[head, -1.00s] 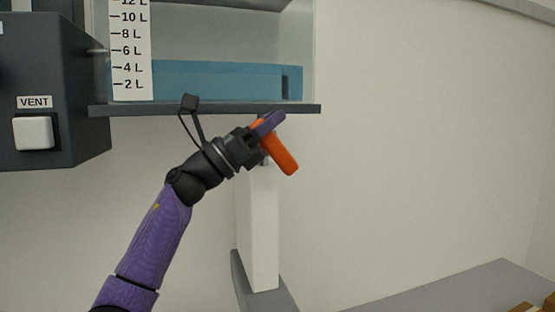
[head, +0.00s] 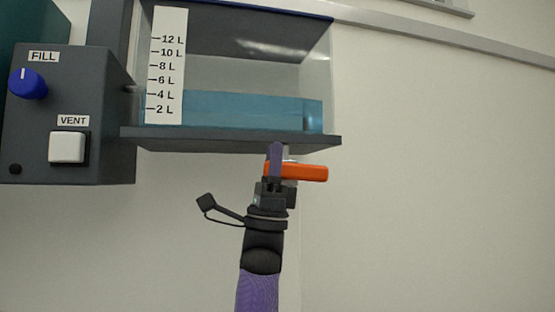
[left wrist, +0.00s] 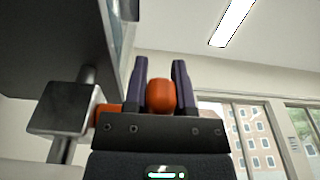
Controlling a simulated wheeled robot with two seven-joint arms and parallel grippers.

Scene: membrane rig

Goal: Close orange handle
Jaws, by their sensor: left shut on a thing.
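The orange handle (head: 308,173) lies roughly level across the head view, just below the tank's dark base. My left gripper (head: 275,160) reaches up from below and is at the handle's left part. In the left wrist view the rounded orange handle (left wrist: 160,95) sits between the two purple fingers of my left gripper (left wrist: 161,80), which is shut on it. A grey valve block (left wrist: 62,108) on a pipe stands left of the fingers there. My right gripper is not in view.
The clear tank (head: 235,75) holds blue liquid near the 4 L mark of its white scale (head: 167,65). A dark control box (head: 70,110) at left carries a blue FILL knob (head: 27,83) and a white VENT button (head: 67,147). The wall to the right is clear.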

